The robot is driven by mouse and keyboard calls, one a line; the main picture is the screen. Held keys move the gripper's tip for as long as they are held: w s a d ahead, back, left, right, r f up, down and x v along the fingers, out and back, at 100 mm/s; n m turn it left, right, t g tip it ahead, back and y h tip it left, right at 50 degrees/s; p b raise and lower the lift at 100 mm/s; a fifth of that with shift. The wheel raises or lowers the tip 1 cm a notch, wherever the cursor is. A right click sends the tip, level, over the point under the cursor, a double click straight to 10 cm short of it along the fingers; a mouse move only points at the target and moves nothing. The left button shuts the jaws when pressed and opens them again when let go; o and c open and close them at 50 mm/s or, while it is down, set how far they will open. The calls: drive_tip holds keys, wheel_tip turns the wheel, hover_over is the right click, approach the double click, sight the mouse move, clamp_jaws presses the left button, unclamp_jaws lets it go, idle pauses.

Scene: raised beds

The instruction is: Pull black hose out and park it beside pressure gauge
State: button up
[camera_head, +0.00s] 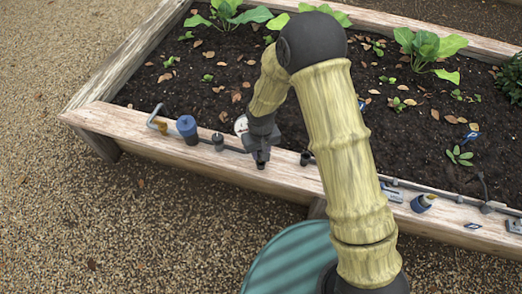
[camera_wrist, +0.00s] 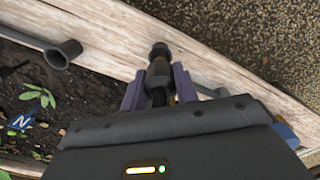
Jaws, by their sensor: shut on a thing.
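My gripper (camera_head: 261,160) is over the front wooden board of the raised bed, pointing down. In the wrist view, its two purplish fingers (camera_wrist: 158,88) are shut on a black fitting-like piece (camera_wrist: 158,68), which I take to be the black hose's end. Its rounded tip sticks out beyond the fingers, over the board. Whether it still sits in anything is hidden. A white round face, probably the pressure gauge (camera_head: 240,124), shows just left of my gripper, partly hidden by my arm.
On the board (camera_head: 110,117) stand a blue cylinder (camera_head: 187,128) and a small dark cylinder (camera_head: 218,141) left of my gripper. A dark open-ended pipe (camera_wrist: 62,53) shows in the wrist view. Leafy plants (camera_head: 430,46) grow in the soil.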

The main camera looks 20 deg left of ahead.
drive_tip(key=shift+f+b, duration=0.75)
drive_tip(key=shift+f, duration=0.65)
drive_tip(key=o, duration=1.6)
drive_tip(key=shift+c, duration=0.2)
drive_tip(key=shift+r+p, duration=3.1)
drive_tip(key=shift+r, duration=0.45)
